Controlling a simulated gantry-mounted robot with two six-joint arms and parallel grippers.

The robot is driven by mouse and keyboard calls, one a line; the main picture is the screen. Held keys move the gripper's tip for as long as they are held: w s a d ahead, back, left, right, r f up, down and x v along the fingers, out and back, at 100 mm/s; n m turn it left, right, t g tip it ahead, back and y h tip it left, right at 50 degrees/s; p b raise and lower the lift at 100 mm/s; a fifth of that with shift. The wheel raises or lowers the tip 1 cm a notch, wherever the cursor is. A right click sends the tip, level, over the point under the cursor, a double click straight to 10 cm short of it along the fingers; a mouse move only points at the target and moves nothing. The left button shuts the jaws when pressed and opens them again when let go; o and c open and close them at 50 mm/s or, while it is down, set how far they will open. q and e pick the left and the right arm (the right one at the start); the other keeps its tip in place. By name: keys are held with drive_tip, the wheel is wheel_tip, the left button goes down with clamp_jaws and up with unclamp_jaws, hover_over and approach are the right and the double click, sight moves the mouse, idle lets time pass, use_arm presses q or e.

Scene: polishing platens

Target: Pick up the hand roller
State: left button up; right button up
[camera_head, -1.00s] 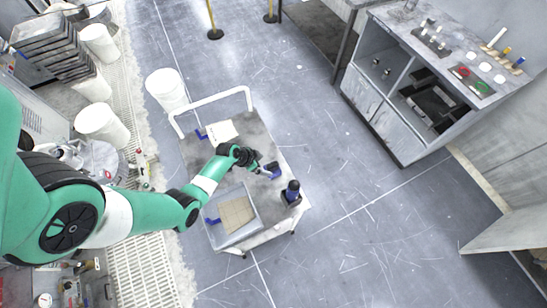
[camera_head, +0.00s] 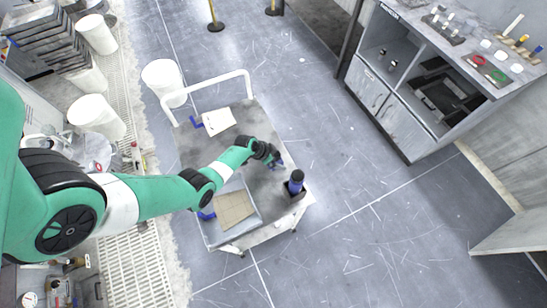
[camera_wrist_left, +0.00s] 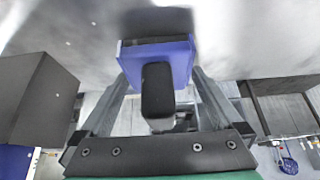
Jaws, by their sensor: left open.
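The hand roller, with a blue frame (camera_wrist_left: 180,58) and a black handle (camera_wrist_left: 157,92), shows close up in the left wrist view. It lies on the cart top (camera_head: 197,150), mostly hidden under my gripper in the head view. My left gripper (camera_head: 275,162) is over it near the cart's right edge. In the left wrist view the open fingers (camera_wrist_left: 158,80) stand on both sides of the handle, with a gap on each side. Whether they touch it lower down I cannot tell. My right gripper is not seen.
A dark holder with a blue bottle-like item (camera_head: 296,182) stands close to the gripper at the cart's right corner. A shallow tray (camera_head: 250,197) is at the front, a white sheet (camera_head: 221,121) at the back. The cart handle (camera_head: 205,85) rises behind.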

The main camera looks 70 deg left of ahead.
use_arm(q)
drive_tip(key=shift+r, duration=0.1)
clamp_jaws()
idle(0.3)
wheel_tip(320, 180, up, 10)
drive_tip(key=p, duration=0.8)
drive_tip(key=shift+r, duration=0.1)
